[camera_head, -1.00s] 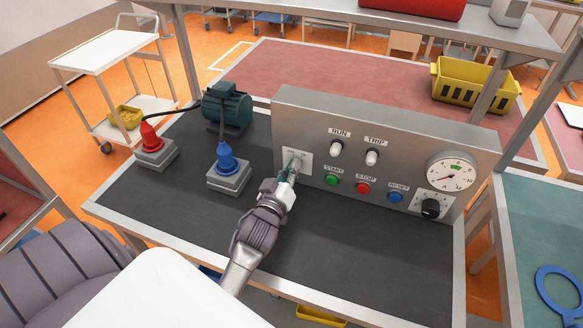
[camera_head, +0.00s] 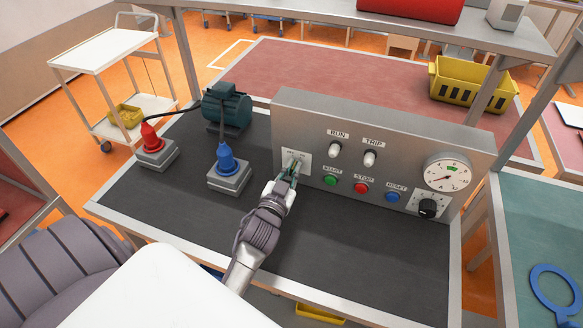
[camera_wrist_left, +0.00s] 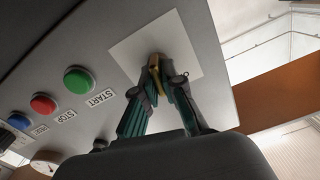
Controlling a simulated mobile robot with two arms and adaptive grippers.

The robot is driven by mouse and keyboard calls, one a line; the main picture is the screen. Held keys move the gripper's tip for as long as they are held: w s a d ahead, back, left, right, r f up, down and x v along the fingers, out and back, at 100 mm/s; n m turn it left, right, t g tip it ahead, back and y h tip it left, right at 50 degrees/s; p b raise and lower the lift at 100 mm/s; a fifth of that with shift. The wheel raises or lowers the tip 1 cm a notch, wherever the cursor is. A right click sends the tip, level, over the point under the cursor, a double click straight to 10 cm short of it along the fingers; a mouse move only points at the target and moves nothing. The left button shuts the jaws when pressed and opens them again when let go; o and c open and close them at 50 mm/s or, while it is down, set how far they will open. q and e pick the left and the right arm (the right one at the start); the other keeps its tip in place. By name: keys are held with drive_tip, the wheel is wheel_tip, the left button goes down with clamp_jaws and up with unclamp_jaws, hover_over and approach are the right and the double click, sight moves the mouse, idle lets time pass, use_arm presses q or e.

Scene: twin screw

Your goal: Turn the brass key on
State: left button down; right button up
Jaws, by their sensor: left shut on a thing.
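The brass key (camera_wrist_left: 157,72) sits at the white plate (camera_wrist_left: 150,42) on the grey control panel (camera_head: 400,150). In the left wrist view a sliver of the key shows between my fingertips; the rest is hidden by them. My left gripper (camera_head: 292,172) is shut on the key, with its green-padded fingers at the plate; it also shows in the left wrist view (camera_wrist_left: 160,85). In the head view the fingers cover the key. My right gripper is in neither view.
To the right of the key plate are the green START button (camera_head: 331,180), red STOP button (camera_head: 360,188) and blue RESET button (camera_head: 393,197). Blue (camera_head: 226,160) and red (camera_head: 151,138) plugs stand left of the panel. The dark mat (camera_head: 370,245) in front is clear.

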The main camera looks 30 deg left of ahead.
use_arm(q)
drive_tip(key=shift+w+r+m, duration=0.1)
drive_tip(key=shift+r+m, duration=0.1)
drive_tip(key=shift+m, duration=1.7)
drive_tip(key=c, duration=1.3)
unclamp_jaws()
drive_tip(key=shift+w+d+f, duration=0.1)
drive_tip(key=shift+f, duration=0.05)
drive_tip(key=shift+s+d+f, duration=0.1)
drive_tip(key=shift+s+f, duration=0.05)
drive_tip(key=shift+s, duration=0.35)
drive_tip(key=v, duration=0.6)
drive_tip(key=shift+s, duration=0.3)
